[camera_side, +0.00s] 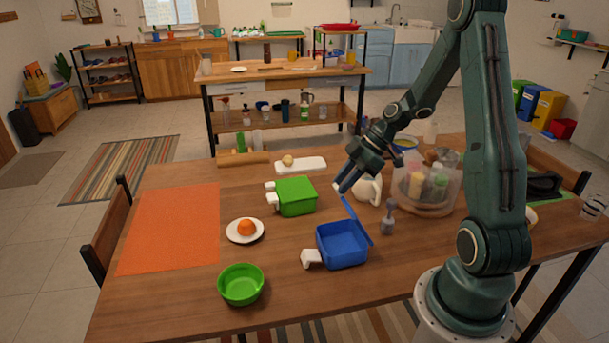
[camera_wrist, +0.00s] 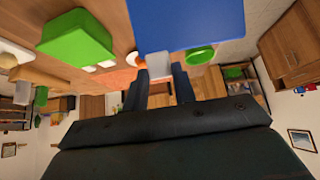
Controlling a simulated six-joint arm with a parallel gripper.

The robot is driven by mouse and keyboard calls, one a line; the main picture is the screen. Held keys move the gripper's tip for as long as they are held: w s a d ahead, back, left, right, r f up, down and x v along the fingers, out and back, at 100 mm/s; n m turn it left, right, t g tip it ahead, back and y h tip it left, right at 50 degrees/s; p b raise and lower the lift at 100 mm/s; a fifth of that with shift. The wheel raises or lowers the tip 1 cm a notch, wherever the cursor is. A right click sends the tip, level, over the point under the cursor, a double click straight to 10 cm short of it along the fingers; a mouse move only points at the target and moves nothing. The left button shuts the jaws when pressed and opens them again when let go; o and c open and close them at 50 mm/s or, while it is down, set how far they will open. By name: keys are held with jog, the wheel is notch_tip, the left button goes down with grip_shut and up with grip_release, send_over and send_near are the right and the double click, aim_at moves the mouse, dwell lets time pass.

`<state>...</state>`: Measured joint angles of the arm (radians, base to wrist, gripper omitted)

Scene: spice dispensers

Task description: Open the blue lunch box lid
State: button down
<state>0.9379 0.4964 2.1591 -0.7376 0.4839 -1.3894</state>
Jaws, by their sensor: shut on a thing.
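The blue lunch box (camera_side: 342,252) stands on the table. Its blue lid (camera_side: 357,222) is raised and tilted up on the box's right side, so the box is open at the top. A white tab (camera_side: 311,257) sticks out from the box's left side. My gripper (camera_side: 340,187) is above the box at the lid's upper edge. In the wrist view, my gripper (camera_wrist: 158,75) is shut on the lid's white tab (camera_wrist: 158,65), with the blue lid (camera_wrist: 190,25) filling the top middle. The box's inside is hard to make out.
A green lunch box (camera_side: 297,196) stands behind, closed. A plate with an orange (camera_side: 245,228) and a green bowl (camera_side: 241,285) are to the left.

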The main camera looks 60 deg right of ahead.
jog(key=c, duration=1.1)
grip_release()
jog(key=shift+v, duration=3.8)
jog(key=shift+c, duration=0.3)
